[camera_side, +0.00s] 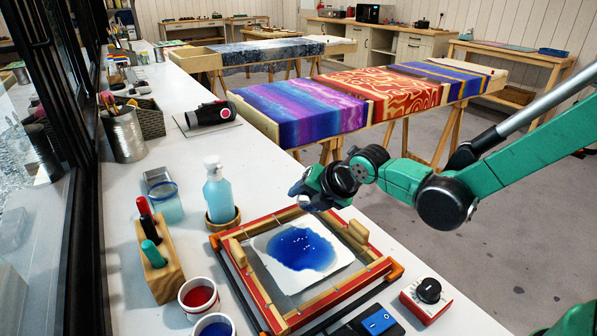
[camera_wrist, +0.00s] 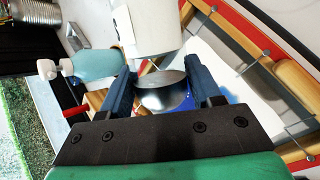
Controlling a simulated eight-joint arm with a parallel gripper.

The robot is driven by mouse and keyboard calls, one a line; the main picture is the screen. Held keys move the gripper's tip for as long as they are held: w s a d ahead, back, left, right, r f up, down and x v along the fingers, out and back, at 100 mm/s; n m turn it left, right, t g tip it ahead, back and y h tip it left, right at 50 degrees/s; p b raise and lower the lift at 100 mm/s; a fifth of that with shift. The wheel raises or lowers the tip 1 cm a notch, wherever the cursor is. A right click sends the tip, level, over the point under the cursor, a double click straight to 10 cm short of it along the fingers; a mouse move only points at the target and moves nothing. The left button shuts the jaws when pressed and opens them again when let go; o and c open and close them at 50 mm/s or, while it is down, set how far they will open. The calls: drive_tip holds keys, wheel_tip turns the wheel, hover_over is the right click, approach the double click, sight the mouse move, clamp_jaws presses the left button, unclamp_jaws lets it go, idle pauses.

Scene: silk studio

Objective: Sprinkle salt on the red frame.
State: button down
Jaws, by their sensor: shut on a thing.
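The red frame (camera_side: 347,298) lies on the white bench with a wooden inner frame and white silk (camera_side: 340,252) in it. A dark blue stain (camera_side: 290,258) spreads over the silk, with several small white specks on it. My gripper (camera_side: 308,200) is above the far part of the frame. In the wrist view my gripper (camera_wrist: 165,88) is shut on a white shaker (camera_wrist: 153,32) with a domed metal end (camera_wrist: 165,93). The frame's red edge (camera_wrist: 240,38) shows beside it. I cannot make out the shaker clearly in the side view.
A wooden marker holder (camera_side: 160,272), a glass jar (camera_side: 163,198) and red (camera_side: 199,298) and blue dye cups are to the left. A dial box (camera_side: 426,298) and blue switch (camera_side: 378,322) are at the right.

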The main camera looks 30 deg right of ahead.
idle(0.3)
drive_tip(key=shift+s+a, duration=1)
drive_tip(key=shift+a, duration=0.25)
drive_tip(key=shift+s+a, duration=1)
drive_tip(key=shift+a, duration=0.25)
idle(0.5)
drive_tip(key=shift+w+d, duration=0.15)
drive_tip(key=shift+w, duration=1)
drive_tip(key=shift+w+d, duration=0.1)
drive_tip(key=shift+w, duration=1.05)
